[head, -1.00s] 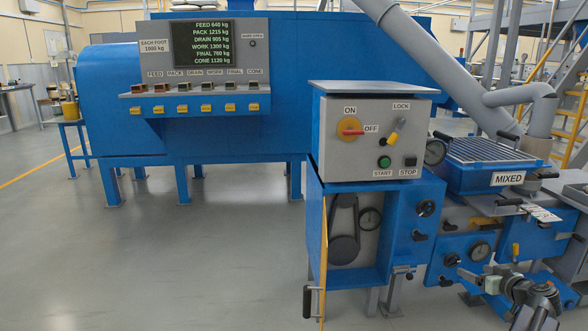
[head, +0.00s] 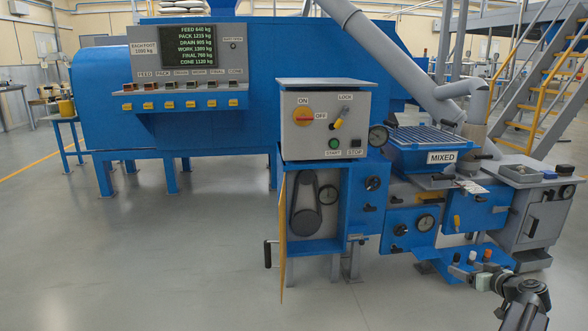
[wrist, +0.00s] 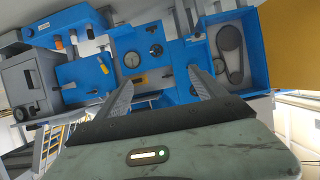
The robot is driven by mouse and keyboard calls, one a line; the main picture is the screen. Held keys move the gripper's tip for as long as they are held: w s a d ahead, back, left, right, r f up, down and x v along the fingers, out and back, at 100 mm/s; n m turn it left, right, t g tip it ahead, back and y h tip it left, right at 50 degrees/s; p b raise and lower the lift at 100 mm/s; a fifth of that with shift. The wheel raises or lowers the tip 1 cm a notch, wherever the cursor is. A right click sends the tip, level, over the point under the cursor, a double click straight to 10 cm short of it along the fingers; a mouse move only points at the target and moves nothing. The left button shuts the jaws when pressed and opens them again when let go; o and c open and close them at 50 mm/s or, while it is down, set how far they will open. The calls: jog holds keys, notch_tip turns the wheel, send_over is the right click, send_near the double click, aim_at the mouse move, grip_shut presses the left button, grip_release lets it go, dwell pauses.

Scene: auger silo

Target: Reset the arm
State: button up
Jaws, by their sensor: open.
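My gripper (wrist: 160,80) is open and empty in the wrist view, its two ridged fingers spread apart. Beyond the fingers are the blue machine front with round gauges (wrist: 132,60) and the open belt compartment (wrist: 229,53). Nothing is seen between or touching the fingers, though the lower parts of the machine are hidden behind my gripper's body. In the head view, my dark arm (head: 525,298) shows at the bottom right, in front of the blue machine; its fingers are hard to make out there.
The control box (head: 325,123) stands on the blue machine, with an open yellow-edged door (head: 283,238) below it. The MIXED tray (head: 425,148), a small panel with knobs (head: 475,262) and a grey cabinet (head: 535,225) are at the right. The floor (head: 150,260) at left is clear.

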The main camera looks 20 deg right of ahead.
jog(key=w+a+r+n+y+p, duration=0.3)
jog(key=w+a+y, duration=0.1)
jog(key=w+a, duration=1.1)
jog(key=w+a+r+n+g+y+p, duration=0.1)
jog(key=w+a+n+y+p, duration=0.1)
jog(key=w+a, duration=0.65)
jog(key=w+a+n+y+p, duration=0.15)
jog(key=w+a, duration=0.35)
jog(key=a, duration=0.7)
jog(key=a+f+n+g+y+p, duration=0.1)
jog(key=a+n+g+y+p, duration=0.25)
jog(key=a, duration=2.05)
jog(key=s+a+f+g+h+p, duration=0.1)
jog(key=s+a+f+g+h, duration=0.2)
jog(key=a, duration=0.4)
jog(key=s+a+g+p, duration=0.25)
jog(key=s+a, duration=0.25)
jog(key=a, duration=0.3)
jog(key=s+d+f+m+g+h+b, duration=0.1)
jog(key=s+d+f+m+g+h, duration=0.2)
jog(key=s+d+m, duration=0.4)
notch_tip(320, 180, up, 39)
jog(key=h+p, duration=0.1)
jog(key=p, duration=3.7)
jog(key=shift+s+a+n, duration=0.25)
jog(key=shift+s+n, duration=0.15)
jog(key=shift+s, duration=0.05)
jog(key=shift+f, duration=0.1)
